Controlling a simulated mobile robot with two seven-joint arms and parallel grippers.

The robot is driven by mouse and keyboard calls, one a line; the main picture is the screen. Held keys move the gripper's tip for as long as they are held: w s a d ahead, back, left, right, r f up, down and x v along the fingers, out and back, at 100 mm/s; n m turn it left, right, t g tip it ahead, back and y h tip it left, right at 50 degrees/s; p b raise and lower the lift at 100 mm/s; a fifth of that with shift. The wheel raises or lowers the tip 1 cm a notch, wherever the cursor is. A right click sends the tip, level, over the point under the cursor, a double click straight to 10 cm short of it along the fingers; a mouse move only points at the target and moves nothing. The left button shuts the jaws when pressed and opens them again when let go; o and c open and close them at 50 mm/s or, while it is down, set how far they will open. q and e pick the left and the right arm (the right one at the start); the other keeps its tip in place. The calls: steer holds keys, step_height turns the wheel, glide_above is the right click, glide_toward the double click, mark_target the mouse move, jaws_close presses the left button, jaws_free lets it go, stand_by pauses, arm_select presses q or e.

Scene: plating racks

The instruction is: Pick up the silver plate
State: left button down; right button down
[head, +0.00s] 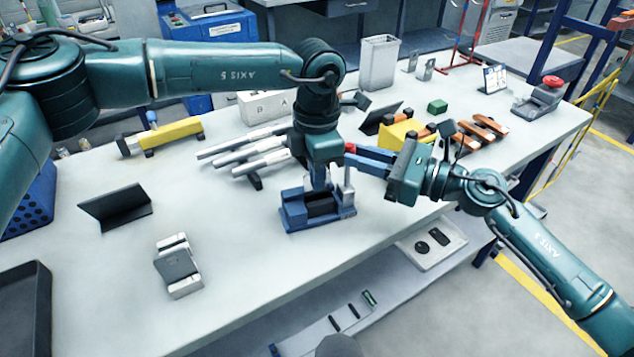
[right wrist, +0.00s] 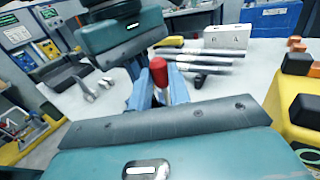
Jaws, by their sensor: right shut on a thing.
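A grey plate (head: 177,265) lies on a small silver block (head: 184,289) at the front left of the bench. I cannot tell for certain that this is the silver plate. A blue fixture (head: 292,217) with a dark middle and an upright silver post (head: 348,196) stands near the front edge. My left gripper (head: 320,184) points down just over the fixture; its jaws are too hidden to read. My right gripper (head: 352,157) comes in from the right and is shut on a red-tipped handle, whose red knob (right wrist: 158,70) shows between the blue fingers in the right wrist view.
Several silver rods (head: 250,150) lie behind the fixture. A black angled stand (head: 117,207) is at the left, a yellow tool (head: 172,134) behind it. A yellow block (head: 398,134) and orange parts (head: 484,127) are right of centre. The front left of the bench is mostly clear.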

arm_select(q)
step_height(320, 180, up, 7)
steer(key=s+d, duration=1)
steer(key=s, duration=0.5)
steer(key=shift+d, duration=0.15)
steer(key=shift+w, duration=0.1)
arm_select(e)
steer(key=c, duration=1.2)
jaws_free()
steer(key=shift+c, duration=0.2)
